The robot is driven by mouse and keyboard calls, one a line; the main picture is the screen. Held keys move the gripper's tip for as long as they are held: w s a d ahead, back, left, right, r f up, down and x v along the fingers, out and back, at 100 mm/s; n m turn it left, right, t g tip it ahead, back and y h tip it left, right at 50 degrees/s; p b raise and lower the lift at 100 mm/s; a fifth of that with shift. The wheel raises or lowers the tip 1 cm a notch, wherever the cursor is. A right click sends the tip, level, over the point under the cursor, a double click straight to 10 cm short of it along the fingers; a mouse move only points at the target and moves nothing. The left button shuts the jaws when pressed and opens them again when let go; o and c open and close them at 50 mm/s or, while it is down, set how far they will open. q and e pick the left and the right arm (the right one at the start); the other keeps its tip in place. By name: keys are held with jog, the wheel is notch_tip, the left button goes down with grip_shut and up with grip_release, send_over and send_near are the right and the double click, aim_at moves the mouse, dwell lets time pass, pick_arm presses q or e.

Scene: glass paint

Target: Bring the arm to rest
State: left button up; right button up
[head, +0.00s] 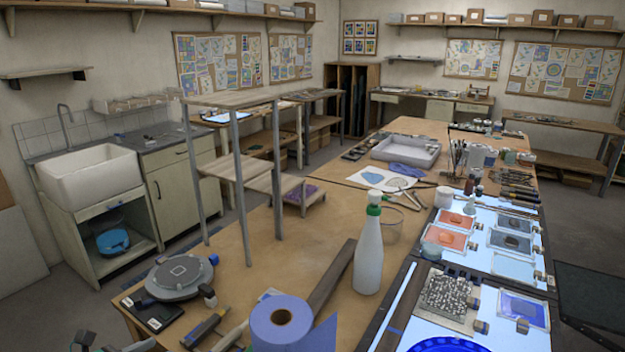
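A small dark and grey piece (84,341) shows at the bottom left edge of the head view, off the table's corner. It looks like the end of my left arm, cut off by the frame, and its fingers cannot be made out as open or shut. My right gripper and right arm are not in view. No object is seen held.
The wooden worktable (325,262) carries a white spray bottle (369,255), a blue paper roll (281,322), a grey turntable (180,276) and a wooden rack (230,165). Lit panels (480,262) with glass pieces lie at right. A white sink (90,178) stands at left.

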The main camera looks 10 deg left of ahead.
pick_arm(q)
jog(key=s+d+r+n+t+y, duration=0.1)
jog(key=d+r+n+t+y, duration=0.25)
jog(key=r+n+t, duration=0.85)
jog(key=s+f+n+g+y, duration=0.35)
jog(key=f+n+g, duration=0.4)
jog(key=n, duration=0.35)
jog(key=s+f+n+g+y, duration=0.35)
jog(key=f+n+g, duration=0.25)
jog(key=f+n, duration=0.45)
jog(key=s+d+f+n+g+h, duration=0.4)
jog(key=s+d+f+g+h, duration=0.3)
jog(key=s+d, duration=0.55)
notch_tip(320, 180, down, 30)
jog(key=w+d+g, duration=0.1)
jog(key=g, duration=0.1)
jog(key=s+a+f+g, duration=0.1)
jog(key=s+a+f, duration=0.2)
jog(key=s+f, duration=1.6)
jog(key=shift+s+a+f+y, duration=0.2)
jog(key=shift+f+y, duration=0.25)
jog(key=shift+f, duration=0.5)
